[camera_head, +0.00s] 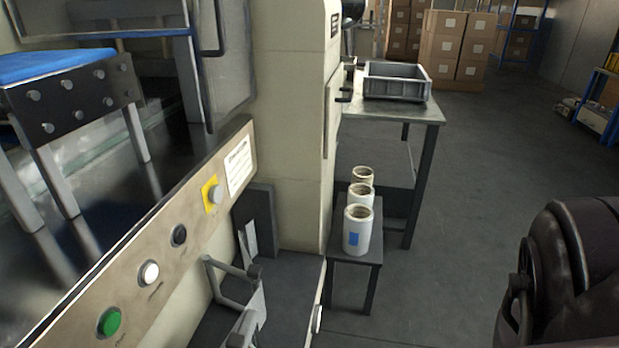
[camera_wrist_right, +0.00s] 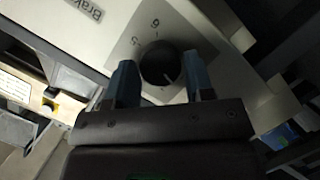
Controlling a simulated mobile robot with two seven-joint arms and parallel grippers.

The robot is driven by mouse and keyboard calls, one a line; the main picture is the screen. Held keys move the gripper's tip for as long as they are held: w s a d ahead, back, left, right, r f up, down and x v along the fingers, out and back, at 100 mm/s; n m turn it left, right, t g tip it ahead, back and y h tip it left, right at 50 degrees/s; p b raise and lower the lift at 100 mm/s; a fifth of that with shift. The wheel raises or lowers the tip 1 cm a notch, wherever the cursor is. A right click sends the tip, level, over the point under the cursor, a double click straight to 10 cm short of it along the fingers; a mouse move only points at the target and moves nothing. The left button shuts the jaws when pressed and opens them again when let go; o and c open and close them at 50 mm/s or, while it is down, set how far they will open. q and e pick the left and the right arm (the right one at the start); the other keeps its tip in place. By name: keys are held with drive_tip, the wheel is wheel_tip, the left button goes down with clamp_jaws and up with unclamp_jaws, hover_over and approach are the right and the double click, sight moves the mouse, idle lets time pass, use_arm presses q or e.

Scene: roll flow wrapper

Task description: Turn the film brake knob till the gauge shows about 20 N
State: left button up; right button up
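The black brake knob (camera_wrist_right: 160,64) sits on a grey dial plate in the right wrist view, with a few printed numbers beside it. A light line on the knob points toward the lower right. The word "Brake" (camera_wrist_right: 84,9) is printed on the pale panel, partly cut off. My right gripper (camera_wrist_right: 160,72) is open, with one blue-grey finger on each side of the knob and small gaps showing. I cannot tell how deep the fingers reach around it. No force gauge is readable. My left gripper is not in view.
In the head view, a button panel (camera_head: 182,262) runs along the machine at left. Beyond it stand white film rolls (camera_head: 357,231) on a low stand and a grey crate (camera_head: 397,94) on a table (camera_head: 425,115). My dark arm fills the lower right.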

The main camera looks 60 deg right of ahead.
drive_tip(key=c, duration=0.5)
drive_tip(key=shift+w+d+m+g+y, duration=0.15)
drive_tip(key=shift+m+g+y, duration=0.25)
drive_tip(key=shift+m+y, duration=0.95)
drive_tip(key=shift+s+d+m+g+y, duration=0.1)
drive_tip(key=shift+m+g+y, duration=0.35)
drive_tip(key=shift+m, duration=1.75)
drive_tip(key=shift+w+d+m+g+y, duration=0.15)
drive_tip(key=shift+m+g+y, duration=0.2)
drive_tip(key=shift+m+y, duration=1.05)
drive_tip(key=shift+s+m+h, duration=0.1)
drive_tip(key=shift+m+h, duration=0.3)
drive_tip(key=shift+m, duration=0.15)
drive_tip(key=o, duration=0.9)
